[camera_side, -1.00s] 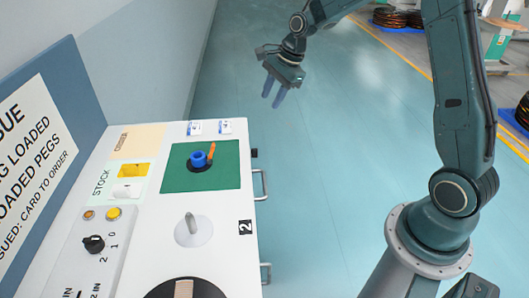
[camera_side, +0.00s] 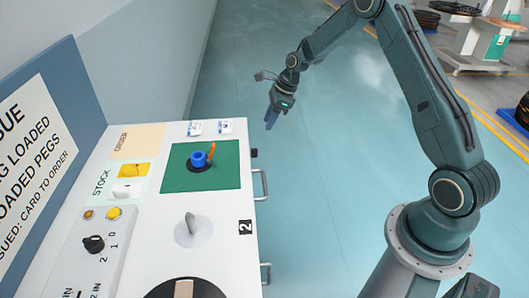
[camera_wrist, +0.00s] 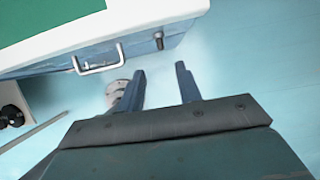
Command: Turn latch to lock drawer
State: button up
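The latch (camera_side: 254,153) is a small dark knob on the cabinet's front face, beside the top drawer's handle (camera_side: 262,185). In the wrist view the latch (camera_wrist: 158,40) sticks out below the worktop edge, to the right of the silver handle (camera_wrist: 98,63). The drawer front looks flush with the cabinet, as far as I can tell. My gripper (camera_side: 270,121) hangs over open floor just beyond the cabinet's far corner, fingers down, apart from the latch. In the wrist view its two blue fingers (camera_wrist: 160,80) are spread with nothing between them.
The white worktop (camera_side: 215,262) carries a green mat (camera_side: 178,183) with a blue spool (camera_side: 198,158) and orange pin, and a grey peg (camera_side: 190,224).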

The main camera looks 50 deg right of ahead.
aim_at(254, 152)
jog(key=x, duration=1.3)
jog(key=shift+w+a+f, duration=0.1)
jog(key=shift+f, duration=0.15)
jog(key=c, duration=0.7)
jog(key=shift+c, duration=0.2)
jog(key=shift+a+t+h, duration=0.1)
jog(key=shift+t+h, duration=0.2)
jog(key=shift+s+a+n+t+h, duration=0.1)
jog(key=shift+s+n+t+h, duration=0.1)
jog(key=shift+t+h, duration=0.25)
jog(key=shift+s+a+n+t+h, duration=0.1)
jog(key=shift+n+t+h, duration=0.1)
jog(key=shift+t+h, duration=0.25)
jog(key=shift+a+f+n+t+h, duration=0.15)
jog(key=shift+n+t+h, duration=0.15)
jog(key=shift+t+h, duration=0.85)
jog(key=shift+t, duration=0.25)
jog(key=o, duration=0.7)
jog(key=shift+s, duration=0.1)
